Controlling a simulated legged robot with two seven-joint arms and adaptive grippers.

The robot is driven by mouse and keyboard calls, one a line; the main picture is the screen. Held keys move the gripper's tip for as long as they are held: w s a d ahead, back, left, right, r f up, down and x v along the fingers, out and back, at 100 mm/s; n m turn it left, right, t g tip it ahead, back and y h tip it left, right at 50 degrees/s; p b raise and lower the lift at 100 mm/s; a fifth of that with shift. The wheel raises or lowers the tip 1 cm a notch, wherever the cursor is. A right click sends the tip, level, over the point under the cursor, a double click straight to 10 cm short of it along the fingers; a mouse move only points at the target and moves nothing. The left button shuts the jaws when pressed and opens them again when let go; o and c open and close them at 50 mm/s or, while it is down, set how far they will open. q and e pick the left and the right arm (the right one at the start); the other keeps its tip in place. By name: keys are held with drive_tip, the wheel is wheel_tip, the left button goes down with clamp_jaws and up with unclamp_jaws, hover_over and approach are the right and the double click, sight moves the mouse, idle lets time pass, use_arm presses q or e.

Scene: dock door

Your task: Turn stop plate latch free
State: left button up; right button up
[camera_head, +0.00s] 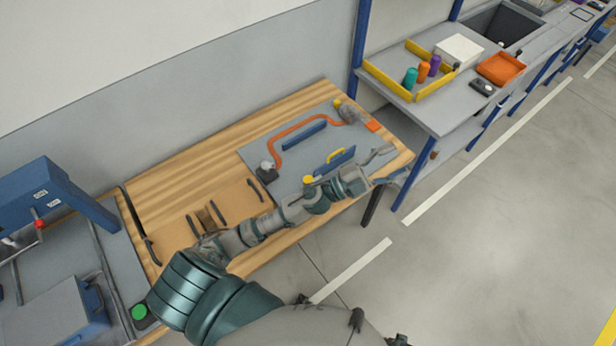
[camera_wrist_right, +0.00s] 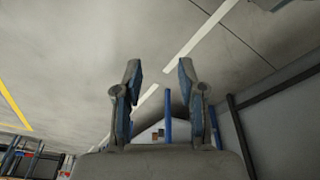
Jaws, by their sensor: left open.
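A grey board (camera_head: 262,152) lies on the wooden workbench (camera_head: 180,180). On it are a blue plate with a yellow handle (camera_head: 335,156), a second blue bar (camera_head: 304,131) and an orange bent strip (camera_head: 277,145). I cannot tell for certain which part is the stop plate latch. My left gripper (camera_head: 387,163) is open at the board's right end, to the right of the yellow handle and apart from it. My left forearm crosses the board's front edge and covers part of it. In the right wrist view my right gripper (camera_wrist_right: 160,74) is open and empty, with floor behind it.
A yellow-edged tray (camera_head: 402,92) with several coloured bottles stands on the grey shelf (camera_head: 450,110) at the right, beside an orange bin (camera_head: 501,68). A blue machine (camera_head: 40,200) stands at the left. The floor at the right is clear.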

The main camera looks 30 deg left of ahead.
use_arm(q)
drive_tip(key=s+d+m+g+h, duration=0.2)
drive_tip(key=d+m+g+h, duration=0.2)
drive_tip(key=m+g, duration=0.45)
drive_tip(key=m+g+y, duration=0.4)
drive_tip(key=g+y, duration=0.4)
drive_tip(key=y, duration=1.2)
approach(308, 179)
drive_tip(key=shift+n, duration=0.25)
drive_tip(key=f, duration=0.4)
drive_tip(key=f+p, duration=0.1)
drive_tip(key=f, duration=0.4)
drive_tip(key=shift+w+a+f, duration=0.1)
drive_tip(key=shift+w+a, duration=0.05)
drive_tip(key=shift+a, duration=0.05)
use_arm(e)
drive_tip(key=s+d+f+g, duration=0.1)
drive_tip(key=s+d+f, duration=0.2)
drive_tip(key=s+f, duration=1.2)
drive_tip(key=s, duration=0.3)
drive_tip(key=shift+f, duration=0.25)
